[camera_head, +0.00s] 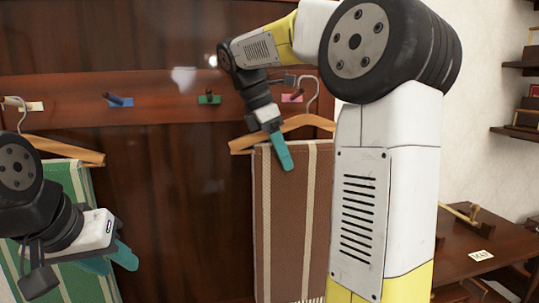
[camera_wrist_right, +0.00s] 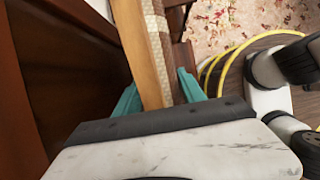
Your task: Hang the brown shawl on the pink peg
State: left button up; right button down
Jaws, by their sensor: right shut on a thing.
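The brown shawl (camera_head: 287,215) with cream stripes drapes over a wooden hanger (camera_head: 308,121) with a metal hook. My right gripper (camera_head: 282,150) is shut on this hanger; in the right wrist view the hanger bar (camera_wrist_right: 142,55) runs between its teal fingers (camera_wrist_right: 160,92). The pink peg (camera_head: 291,98) is on the red-brown rail, just left of the hook (camera_head: 314,97). I cannot tell whether the hook touches the peg. My left gripper (camera_head: 112,260) is at the lower left, its fingers apart, in front of a green striped shawl (camera_head: 80,185).
The green shawl's hanger (camera_head: 50,149) hangs at a peg with a cream plate (camera_head: 30,106). A blue peg (camera_head: 118,101) and a green peg (camera_head: 209,98) are bare. A dark table (camera_head: 475,250) stands at right below wall shelves. My right arm hides the area right of the shawl.

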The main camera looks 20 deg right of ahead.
jog(key=w+f, duration=0.2)
jog(key=w, duration=0.4)
jog(key=shift+w+d+f, duration=0.15)
jog(key=shift+w+d, duration=0.05)
jog(key=shift+w, duration=0.05)
dwell(0.3)
jog(key=c, duration=0.6)
grip_release()
